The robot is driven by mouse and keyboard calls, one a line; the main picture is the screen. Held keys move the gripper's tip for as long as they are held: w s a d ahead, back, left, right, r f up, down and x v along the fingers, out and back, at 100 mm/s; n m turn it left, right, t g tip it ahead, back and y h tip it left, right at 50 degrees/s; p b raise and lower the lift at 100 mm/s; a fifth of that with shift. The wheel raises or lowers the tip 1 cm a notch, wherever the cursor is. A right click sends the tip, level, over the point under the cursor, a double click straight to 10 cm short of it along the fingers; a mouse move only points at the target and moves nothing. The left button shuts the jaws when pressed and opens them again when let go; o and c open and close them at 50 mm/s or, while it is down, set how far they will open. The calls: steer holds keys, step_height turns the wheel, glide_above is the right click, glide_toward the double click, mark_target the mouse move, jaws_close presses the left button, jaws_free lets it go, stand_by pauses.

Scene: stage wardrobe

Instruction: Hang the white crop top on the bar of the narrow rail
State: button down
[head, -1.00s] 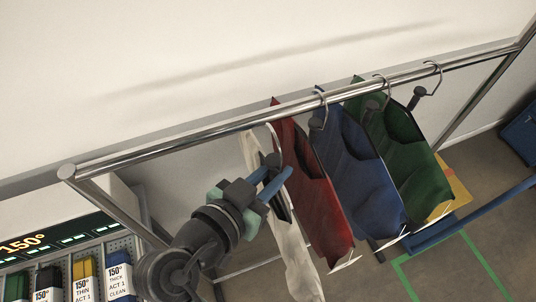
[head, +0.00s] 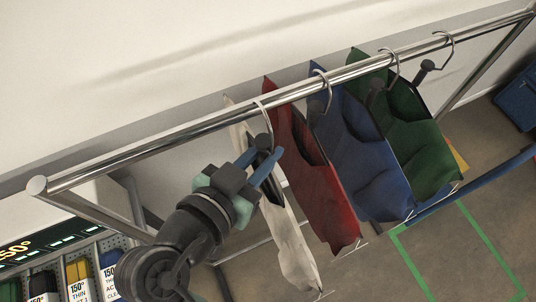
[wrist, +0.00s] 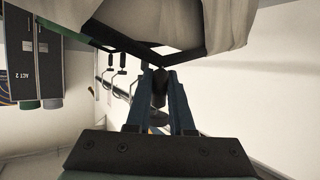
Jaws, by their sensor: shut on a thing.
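The white crop top (head: 287,240) hangs from a hanger below the bar (head: 200,125) of the narrow rail, left of the red garment. My gripper (head: 266,160) is shut on the hanger's dark neck (wrist: 159,88), just under its hook (head: 270,122). The hook's curve reaches up to the bar and overlaps it in the head view; I cannot tell whether it rests on the bar. In the wrist view, the pale cloth of the top (wrist: 225,22) fills the upper part, and the blue fingers close around the neck.
A red garment (head: 312,180), a blue one (head: 365,165) and a green one (head: 420,140) hang to the right on the bar. The bar's left stretch is bare. A shelf with labelled items (head: 75,275) stands at the lower left. A wall is behind.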

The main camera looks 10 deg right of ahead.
steer(key=shift+w+a+p, duration=0.1)
steer(key=shift+w+a, duration=0.15)
steer(key=shift+w, duration=0.45)
steer(key=shift+w+a+p, duration=0.1)
steer(key=shift+w+a, duration=0.1)
steer(key=shift+w, duration=0.5)
steer(key=shift+w+a+p, duration=0.1)
steer(key=shift+w+a, duration=0.15)
steer(key=shift+w, duration=0.45)
steer(key=shift+f+b, duration=1.2)
steer(key=shift+f, duration=0.05)
steer(key=shift+f, duration=0.1)
steer(key=c, duration=0.7)
jaws_free()
steer(key=shift+s, duration=0.1)
